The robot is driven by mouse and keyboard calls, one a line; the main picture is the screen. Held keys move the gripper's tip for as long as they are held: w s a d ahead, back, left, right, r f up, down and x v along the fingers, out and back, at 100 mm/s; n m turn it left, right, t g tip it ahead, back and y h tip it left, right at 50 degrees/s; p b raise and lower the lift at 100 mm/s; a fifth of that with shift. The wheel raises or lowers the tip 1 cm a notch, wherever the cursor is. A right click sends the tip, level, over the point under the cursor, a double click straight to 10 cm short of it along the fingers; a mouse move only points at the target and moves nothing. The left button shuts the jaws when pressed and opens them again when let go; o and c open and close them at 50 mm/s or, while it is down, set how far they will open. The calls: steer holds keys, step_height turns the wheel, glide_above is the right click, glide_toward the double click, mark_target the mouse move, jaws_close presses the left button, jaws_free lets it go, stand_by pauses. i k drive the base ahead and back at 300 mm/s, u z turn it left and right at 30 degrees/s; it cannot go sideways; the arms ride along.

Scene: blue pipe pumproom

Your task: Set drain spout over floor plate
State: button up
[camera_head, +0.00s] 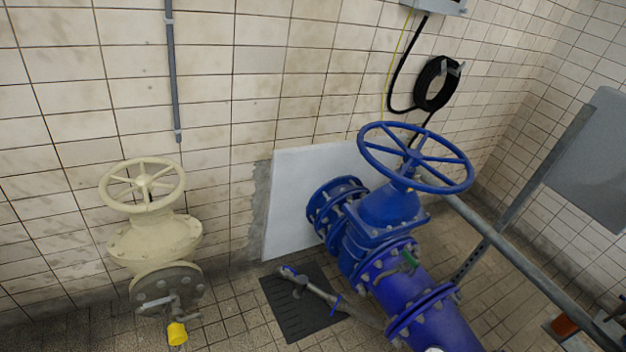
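The drain spout (318,292) appears to be a thin grey pipe with a blue end at upper left and a small blue lever. It runs from beside the blue pipe (440,322) toward the upper left. In the picture its outer part overlaps the dark floor plate (285,318), a black rectangle on the tiled floor. I cannot tell how high the spout is above the plate. The spout's right end is unclear near the blue flanges. My gripper is not in view.
A blue valve with a large handwheel (415,158) stands right of the plate. A cream valve (150,240) with a yellow-capped fitting (177,333) stands left. A white panel (310,195) is behind. A grey rail (520,262) crosses at right. Tiled floor shows between the valves.

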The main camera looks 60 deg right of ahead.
mark_target(301, 282)
steer(key=k, duration=0.95)
steer(key=z, duration=1.25)
steer(key=i, duration=1.65)
